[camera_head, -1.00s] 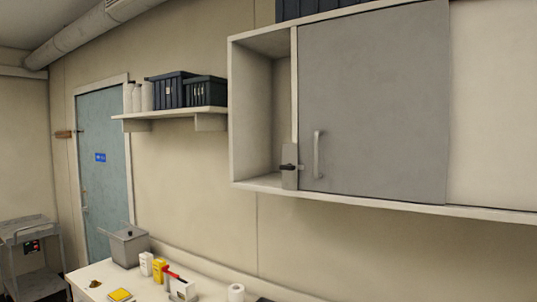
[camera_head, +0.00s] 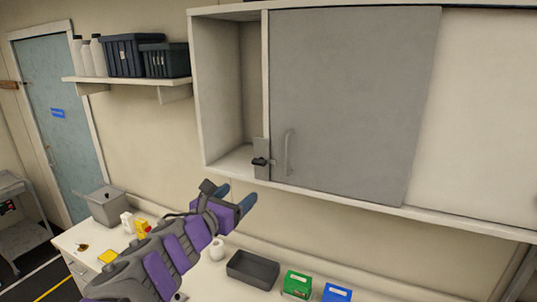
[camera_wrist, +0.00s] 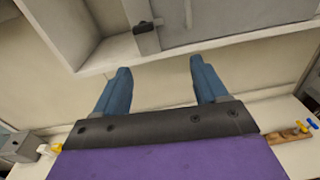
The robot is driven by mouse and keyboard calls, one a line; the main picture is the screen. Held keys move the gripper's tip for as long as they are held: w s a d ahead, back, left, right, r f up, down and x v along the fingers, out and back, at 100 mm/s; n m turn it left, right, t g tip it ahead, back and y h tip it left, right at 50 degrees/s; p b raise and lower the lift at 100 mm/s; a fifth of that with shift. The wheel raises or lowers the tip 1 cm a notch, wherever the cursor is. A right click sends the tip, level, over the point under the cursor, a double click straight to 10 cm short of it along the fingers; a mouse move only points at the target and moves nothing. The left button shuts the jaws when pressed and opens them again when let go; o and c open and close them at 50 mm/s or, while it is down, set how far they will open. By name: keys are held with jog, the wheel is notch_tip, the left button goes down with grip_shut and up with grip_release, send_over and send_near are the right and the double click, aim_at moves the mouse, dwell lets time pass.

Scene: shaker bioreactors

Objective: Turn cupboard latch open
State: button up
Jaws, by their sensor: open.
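The cupboard latch (camera_head: 261,163) is a small dark handle on a grey plate at the lower left of the cupboard's grey door (camera_head: 350,100). In the head view its handle lies roughly horizontal. In the wrist view the latch (camera_wrist: 147,27) is at the top, beyond and above the fingertips. My gripper (camera_head: 237,195) is below the latch, slightly left of it in the head view, and apart from it. Its two blue fingers (camera_wrist: 160,75) are spread open with nothing between them. A vertical grey door handle (camera_head: 288,152) is just right of the latch.
The cupboard's left compartment (camera_head: 248,85) is open-fronted. A shelf (camera_head: 130,80) with dark crates and white bottles is at the left. Below, the counter (camera_head: 200,279) bears a grey box (camera_head: 107,206), a dark tray (camera_head: 252,270) and green (camera_head: 297,284) and blue (camera_head: 337,293) boxes.

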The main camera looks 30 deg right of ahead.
jog(key=w+a+r, duration=0.1)
jog(key=w+a, duration=0.1)
jog(key=a, duration=0.1)
jog(key=p, duration=0.1)
send_near(257, 164)
jog(key=w+d, duration=0.1)
jog(key=d, duration=0.3)
jog(key=shift+w+d+n+t+p, duration=0.15)
jog(key=shift+w+n+t+p, duration=0.25)
jog(key=shift+w, duration=1.4)
jog(key=shift+w+d, duration=0.15)
jog(key=shift+d, duration=0.2)
jog(key=shift+d+r, duration=0.1)
jog(key=shift+d, duration=0.25)
jog(key=shift+s+d+r, duration=0.1)
jog(key=shift+s+d, duration=0.1)
jog(key=shift+s, duration=0.05)
jog(key=d, duration=0.1)
jog(key=w+d+f, duration=0.1)
jog(key=shift+d, duration=0.35)
jog(key=shift+c, duration=0.4)
jog(key=shift+w, duration=0.15)
jog(key=c, duration=0.3)
jog(key=shift+a, duration=0.35)
jog(key=shift+c, duration=0.8)
jog(key=shift+s+a+r, duration=0.3)
jog(key=shift+a, duration=0.25)
jog(key=c, duration=0.3)
jog(key=shift+c, duration=1.1)
